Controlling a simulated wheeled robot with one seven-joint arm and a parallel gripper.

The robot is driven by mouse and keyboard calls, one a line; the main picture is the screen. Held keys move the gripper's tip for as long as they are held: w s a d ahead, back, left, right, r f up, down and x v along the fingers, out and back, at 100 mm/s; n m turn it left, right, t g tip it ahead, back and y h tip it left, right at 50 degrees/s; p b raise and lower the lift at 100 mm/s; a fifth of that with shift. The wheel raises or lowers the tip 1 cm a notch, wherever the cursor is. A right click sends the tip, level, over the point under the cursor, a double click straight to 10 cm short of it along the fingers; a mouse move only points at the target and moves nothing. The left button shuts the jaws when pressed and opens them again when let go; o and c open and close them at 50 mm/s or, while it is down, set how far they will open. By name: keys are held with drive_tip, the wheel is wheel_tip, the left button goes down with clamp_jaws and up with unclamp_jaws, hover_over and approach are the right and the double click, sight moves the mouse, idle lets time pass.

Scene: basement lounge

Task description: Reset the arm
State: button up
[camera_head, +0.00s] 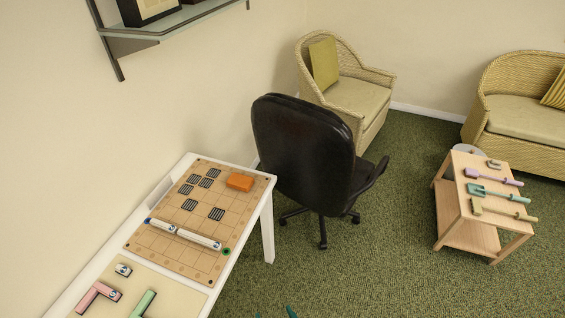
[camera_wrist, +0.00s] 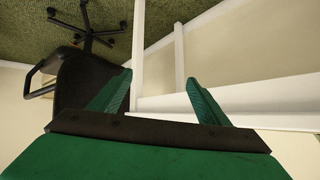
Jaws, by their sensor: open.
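My gripper (camera_wrist: 160,80) shows in the wrist view as two green fingers spread apart, with nothing between them. The wrist view is turned over, with the floor at the top. The white table legs and edge lie beyond the fingers, and the black chair (camera_wrist: 88,85) is at the left. In the head view only small teal tips of my gripper (camera_head: 290,312) show at the bottom edge, over the green carpet. The rest of my arm is hidden there.
A white table (camera_head: 262,183) with a tan board, black grid pieces, an orange block and marker-like rods stands at left. The black office chair (camera_head: 305,140) is beside it. A wooden table (camera_head: 470,237) with toy tools stands at right. Carpet between is clear.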

drive_tip(key=s+d+r+m+t+h, duration=0.1)
drive_tip(key=s+d+r+h, duration=0.15)
drive_tip(key=s, duration=0.25)
drive_tip(key=s+d+r+m+t+h, duration=0.1)
drive_tip(key=s+r, duration=0.3)
drive_tip(key=s, duration=0.2)
drive_tip(key=s+r+t, duration=0.1)
drive_tip(key=s+r, duration=0.2)
drive_tip(key=r, duration=0.3)
drive_tip(key=s+a+r+t, duration=0.1)
drive_tip(key=s+r+t, duration=0.1)
drive_tip(key=r, duration=0.4)
drive_tip(key=shift+s+r+t, duration=0.15)
drive_tip(key=shift+s+t, duration=0.15)
drive_tip(key=shift+s, duration=0.5)
drive_tip(key=shift+a, duration=0.1)
